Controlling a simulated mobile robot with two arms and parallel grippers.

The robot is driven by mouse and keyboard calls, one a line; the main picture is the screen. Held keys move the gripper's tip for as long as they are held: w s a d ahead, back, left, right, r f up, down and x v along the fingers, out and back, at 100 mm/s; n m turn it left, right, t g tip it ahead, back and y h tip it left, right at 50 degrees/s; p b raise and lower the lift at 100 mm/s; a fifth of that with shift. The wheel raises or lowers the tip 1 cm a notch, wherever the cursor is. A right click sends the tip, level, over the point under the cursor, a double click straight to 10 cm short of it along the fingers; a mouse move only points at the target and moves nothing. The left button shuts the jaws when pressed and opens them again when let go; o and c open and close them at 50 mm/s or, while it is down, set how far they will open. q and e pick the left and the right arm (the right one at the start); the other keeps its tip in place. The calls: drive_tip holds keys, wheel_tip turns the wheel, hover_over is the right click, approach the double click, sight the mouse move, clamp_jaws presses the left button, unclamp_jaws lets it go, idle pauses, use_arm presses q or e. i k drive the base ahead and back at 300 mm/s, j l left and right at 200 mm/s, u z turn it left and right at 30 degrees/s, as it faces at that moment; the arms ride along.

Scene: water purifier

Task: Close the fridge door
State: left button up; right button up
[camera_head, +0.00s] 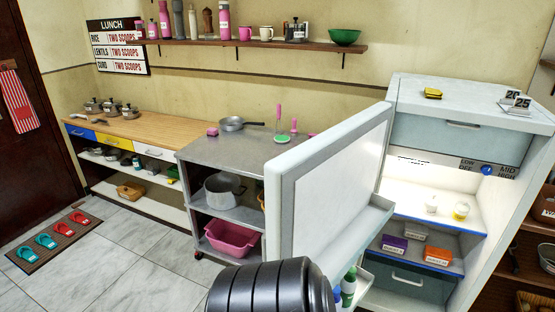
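The fridge (459,128) stands at the right with its lit inside showing. Its door (331,190) is wide open and swung out to the left, with its inner side and shelf facing right. Bottles (349,285) stand in the lower door shelf. A black ribbed part of mine (270,289) is at the bottom centre, in front of the lower part of the door; I cannot tell whether it touches the door. Neither of my grippers is in view.
A grey metal cart (225,149) with pots and a pink tub (231,238) stands left of the door. A wooden counter (130,127) is further left. The tiled floor (125,260) is clear at the lower left, beside a mat (52,240) with slippers.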

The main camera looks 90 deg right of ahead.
sight(323, 205)
drive_tip(key=i+z, duration=0.15)
drive_tip(key=z, duration=0.25)
drive_tip(key=i+z, duration=0.2)
drive_tip(key=z, duration=0.2)
drive_tip(key=i+z, duration=0.15)
drive_tip(key=z, duration=0.25)
drive_tip(key=i+j+z, duration=0.15)
drive_tip(key=z, duration=0.25)
drive_tip(key=i+j+z, duration=0.1)
drive_tip(key=z, duration=0.3)
drive_tip(key=i+z, duration=0.2)
drive_tip(key=z, duration=0.3)
drive_tip(key=i+j+z, duration=0.15)
drive_tip(key=z, duration=0.3)
drive_tip(key=i+j+z, duration=0.15)
drive_tip(key=z, duration=0.35)
drive_tip(key=j+z, duration=0.3)
drive_tip(key=z, duration=0.15)
drive_tip(key=i+j+z, duration=0.1)
drive_tip(key=j+z, duration=0.2)
drive_tip(key=z, duration=0.2)
